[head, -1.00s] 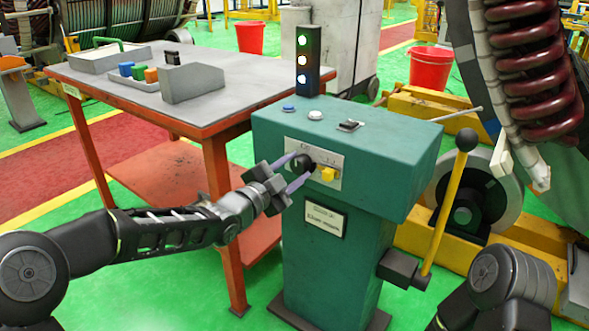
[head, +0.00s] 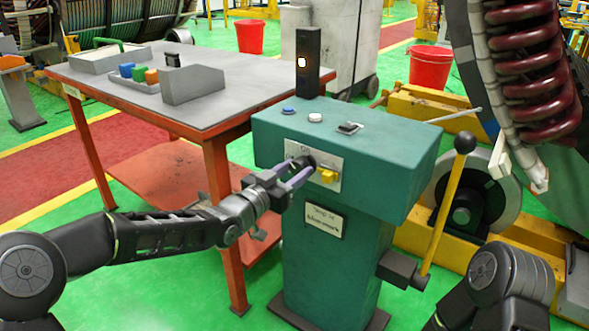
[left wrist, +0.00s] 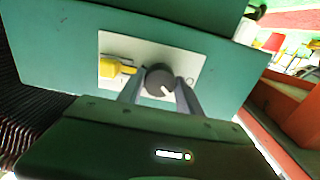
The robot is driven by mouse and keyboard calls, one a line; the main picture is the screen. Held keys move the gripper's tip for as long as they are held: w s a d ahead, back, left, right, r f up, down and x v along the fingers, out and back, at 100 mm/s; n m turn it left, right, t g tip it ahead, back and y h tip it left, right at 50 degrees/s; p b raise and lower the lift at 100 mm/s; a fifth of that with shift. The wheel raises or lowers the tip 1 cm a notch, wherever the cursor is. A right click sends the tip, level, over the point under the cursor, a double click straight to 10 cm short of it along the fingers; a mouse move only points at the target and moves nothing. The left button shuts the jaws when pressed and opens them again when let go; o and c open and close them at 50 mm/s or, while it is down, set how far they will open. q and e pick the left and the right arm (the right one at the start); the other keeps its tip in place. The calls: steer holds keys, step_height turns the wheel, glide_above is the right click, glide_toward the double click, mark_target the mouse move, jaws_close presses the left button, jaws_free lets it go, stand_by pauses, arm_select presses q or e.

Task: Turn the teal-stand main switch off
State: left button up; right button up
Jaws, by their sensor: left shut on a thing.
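The teal stand (head: 330,262) stands upright in the middle of the head view. Its front plate (head: 327,155) carries a round black main switch knob, partly covered by my fingers there. The knob (left wrist: 159,79) shows clearly in the left wrist view, with a white pointer mark toward its lower right and an "O" mark on the plate to its right. A yellow part (head: 327,176) sits beside the knob. My left gripper (head: 300,172) is shut on the knob, one finger on each side. My right gripper is out of view.
Buttons (head: 315,117) sit on the stand's top. A yellow lever (head: 447,205) rises at its right side. An orange table (head: 150,110) with trays stands left, close to my left arm.

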arm_select(q)
steer(key=n+p, duration=0.1)
steer(key=n, duration=0.3)
steer(key=shift+n, duration=0.3)
steer(key=shift+n+p, duration=0.35)
steer(key=shift+n, duration=1.25)
steer(key=o, duration=1.4)
steer(key=shift+c, duration=0.2)
steer(key=p+v, duration=0.1)
steer(key=v, duration=0.7)
